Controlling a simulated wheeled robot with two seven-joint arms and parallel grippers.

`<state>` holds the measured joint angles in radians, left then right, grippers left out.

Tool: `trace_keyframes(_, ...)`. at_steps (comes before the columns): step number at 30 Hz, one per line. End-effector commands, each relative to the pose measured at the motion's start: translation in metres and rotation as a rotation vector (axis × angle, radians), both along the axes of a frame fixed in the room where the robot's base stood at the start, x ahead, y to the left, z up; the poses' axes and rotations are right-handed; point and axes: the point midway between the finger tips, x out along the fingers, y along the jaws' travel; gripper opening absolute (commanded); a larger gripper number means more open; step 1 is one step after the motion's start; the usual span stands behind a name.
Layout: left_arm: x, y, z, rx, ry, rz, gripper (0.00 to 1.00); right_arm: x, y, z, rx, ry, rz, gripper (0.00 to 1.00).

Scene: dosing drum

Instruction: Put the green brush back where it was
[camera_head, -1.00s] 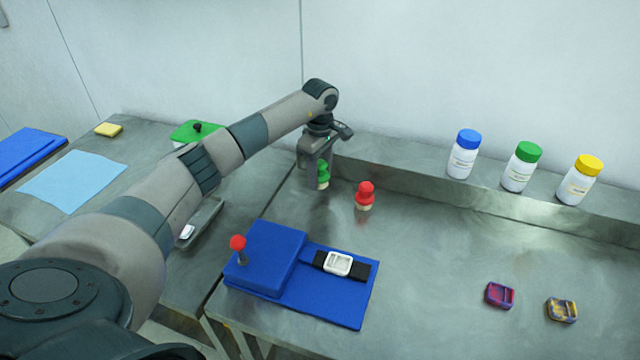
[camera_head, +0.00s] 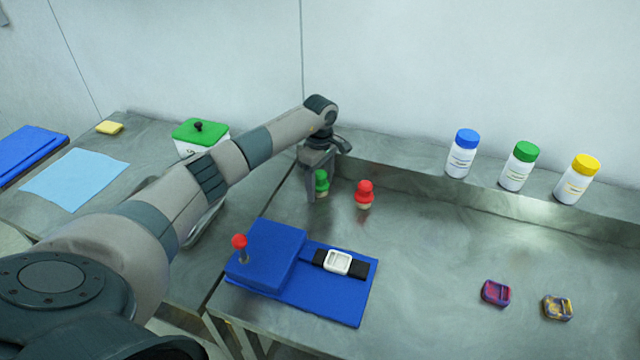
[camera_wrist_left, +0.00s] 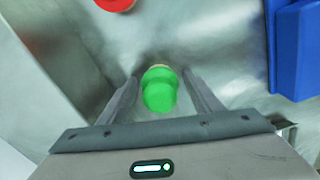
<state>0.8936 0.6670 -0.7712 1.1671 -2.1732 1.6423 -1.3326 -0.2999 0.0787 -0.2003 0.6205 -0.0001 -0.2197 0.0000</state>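The green brush (camera_head: 321,184), with a pale lower end, stands upright on the steel bench near its back left. My left gripper (camera_head: 320,186) is down around it, one finger on each side. In the left wrist view the green brush (camera_wrist_left: 160,89) sits between the two fingers (camera_wrist_left: 161,88), with a narrow gap on both sides, so the gripper looks open. The red brush (camera_head: 364,194) stands upright just to the right of the green one. My right gripper is not in view.
A blue stand (camera_head: 272,258) with a red-knobbed lever is in front. Capped bottles (camera_head: 461,154) line the back ledge. Two small patterned pieces (camera_head: 496,293) lie at front right. A green-lidded container (camera_head: 200,135) is behind my arm. The bench middle is clear.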

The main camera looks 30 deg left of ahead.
Motion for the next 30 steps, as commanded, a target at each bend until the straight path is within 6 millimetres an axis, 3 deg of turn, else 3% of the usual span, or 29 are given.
trace_keyframes(14, 0.001, 0.0, 0.013, 0.0, -0.003, -0.001, 0.59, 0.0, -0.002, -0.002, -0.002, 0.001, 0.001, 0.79)
trace_keyframes(30, 0.001, 0.0, 0.101, 0.0, -0.003, 0.0, 0.59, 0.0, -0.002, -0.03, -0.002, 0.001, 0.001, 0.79)
